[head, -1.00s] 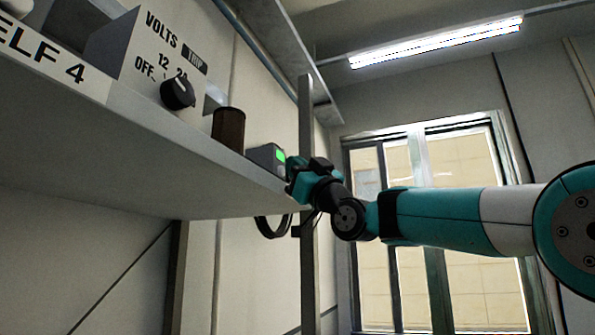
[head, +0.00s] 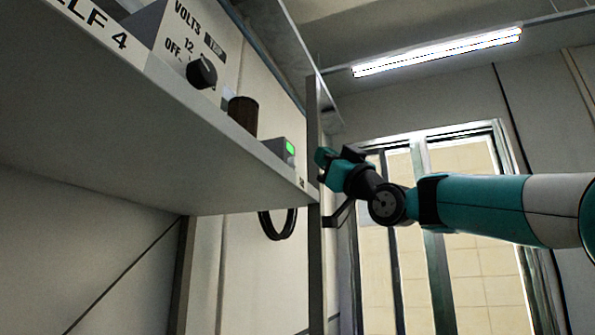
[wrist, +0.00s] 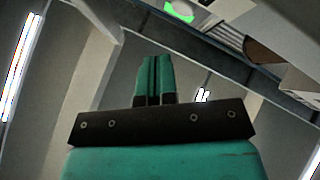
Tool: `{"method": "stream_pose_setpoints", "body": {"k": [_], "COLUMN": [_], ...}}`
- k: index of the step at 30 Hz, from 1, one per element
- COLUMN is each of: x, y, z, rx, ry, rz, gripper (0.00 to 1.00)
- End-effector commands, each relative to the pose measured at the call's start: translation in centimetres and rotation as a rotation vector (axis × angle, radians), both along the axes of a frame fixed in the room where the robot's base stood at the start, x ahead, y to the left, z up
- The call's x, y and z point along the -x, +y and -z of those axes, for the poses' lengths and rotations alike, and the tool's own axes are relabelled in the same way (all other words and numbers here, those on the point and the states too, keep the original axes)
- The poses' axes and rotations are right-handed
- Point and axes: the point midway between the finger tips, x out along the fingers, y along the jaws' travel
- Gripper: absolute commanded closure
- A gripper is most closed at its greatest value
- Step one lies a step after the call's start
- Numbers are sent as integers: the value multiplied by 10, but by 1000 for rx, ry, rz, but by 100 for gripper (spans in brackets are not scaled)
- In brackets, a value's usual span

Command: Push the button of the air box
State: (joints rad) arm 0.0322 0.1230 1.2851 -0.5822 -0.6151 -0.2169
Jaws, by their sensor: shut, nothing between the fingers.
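The air box is most likely the small grey box (head: 277,149) with a lit green face at the far right end of the shelf in the head view. Its green light also shows at the top of the wrist view, on the grey box (wrist: 205,5). I cannot make out the button clearly. My gripper (head: 322,157) is to the right of the box, past the shelf upright, and apart from the box. In the wrist view my gripper (wrist: 154,62) has its teal fingers together, with nothing between them.
A shelf (head: 120,110) marked "ELF 4" carries a voltage box (head: 190,45) with a black knob and a brown cylinder (head: 243,115). A metal upright (head: 315,200) stands at the shelf's end. A black cable loop (head: 280,224) hangs below. A window (head: 470,230) is behind my arm.

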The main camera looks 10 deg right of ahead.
Motion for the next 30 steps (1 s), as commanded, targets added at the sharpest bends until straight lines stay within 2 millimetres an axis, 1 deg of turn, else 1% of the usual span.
{"method": "stream_pose_setpoints", "body": {"k": [1, 6, 16, 18, 20, 22, 23, 24, 25, 26, 27, 29, 30], "x": [4, 11, 12, 10, 5, -1, -3, -3, 0, 6, 19, 46, 69], "y": [-5, -15, -16, -13, -6, 8, 15, 27, 36, 45, 55, 67, 72], "z": [3, 1, 0, 8, 26, 65, 88, 125, 156, 190, 236, 305, 347], "rx": [0, 0, 1, 6, 21, 54, 74, 107, 136, 170, 217, 294, 348], "ry": [-3, -1, 2, 32, 99, 241, 322, 446, 549, 657, 804, 1019, 1155], "rz": [3, 1, -1, -4, -11, -29, -39, -54, -66, -81, -100, -126, -142], "gripper": [100, 100, 100, 100, 100, 100, 100, 100, 100, 100, 100, 100, 100]}}
